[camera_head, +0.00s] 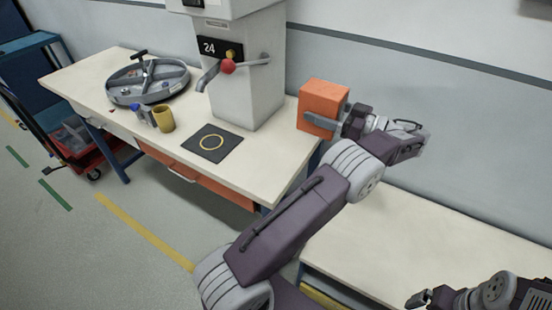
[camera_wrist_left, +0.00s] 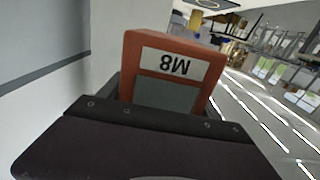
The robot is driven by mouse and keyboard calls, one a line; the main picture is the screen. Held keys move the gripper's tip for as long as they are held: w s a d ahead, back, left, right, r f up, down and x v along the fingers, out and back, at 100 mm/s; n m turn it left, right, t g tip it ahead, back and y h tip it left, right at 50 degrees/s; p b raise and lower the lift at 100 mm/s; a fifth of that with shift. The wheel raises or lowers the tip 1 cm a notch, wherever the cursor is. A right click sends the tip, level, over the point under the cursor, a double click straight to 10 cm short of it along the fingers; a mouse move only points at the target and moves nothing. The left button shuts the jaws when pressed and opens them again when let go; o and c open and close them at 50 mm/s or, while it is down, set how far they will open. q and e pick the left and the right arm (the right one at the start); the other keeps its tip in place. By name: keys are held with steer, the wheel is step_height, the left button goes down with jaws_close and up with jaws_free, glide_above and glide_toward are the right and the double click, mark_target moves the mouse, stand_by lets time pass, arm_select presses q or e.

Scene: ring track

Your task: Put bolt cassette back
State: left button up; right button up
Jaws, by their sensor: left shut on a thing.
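The bolt cassette (camera_head: 322,98) is an orange box. My left gripper (camera_head: 330,123) is shut on it and holds it at the right end of the long workbench, right of the grey machine. In the left wrist view the cassette (camera_wrist_left: 171,42) sits between the fingers (camera_wrist_left: 163,95), with a white "M8" label upside down and a grey panel on its face. Whether its underside touches anything cannot be told. My right gripper (camera_head: 418,299) is at the bottom right, over the lower bench; its finger opening is unclear.
The grey press (camera_head: 245,75) marked "24" has a red-knobbed lever. A dark mat (camera_head: 230,146) with a yellow ring, a yellow cup (camera_head: 163,120) and a round grey tray (camera_head: 130,92) are on the workbench (camera_head: 265,165). The lower bench (camera_head: 420,235) looks mostly bare.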

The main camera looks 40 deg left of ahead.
arm_select(q)
steer(key=shift+s+a+f, duration=0.1)
steer(key=shift+s+a, duration=0.05)
steer(key=shift+a, duration=0.2)
steer(key=s+a+f, duration=0.2)
steer(key=f, duration=0.1)
steer(key=s+a+f+b, duration=0.1)
steer(key=s+a+f, duration=0.2)
steer(key=f, duration=0.1)
steer(key=s+a+f, duration=0.3)
steer(key=f, duration=0.1)
steer(key=shift+s+b, duration=0.1)
steer(key=shift+b, duration=0.25)
steer(key=shift+f+b, duration=0.15)
steer(key=shift+b, duration=0.2)
steer(key=o, duration=1.7)
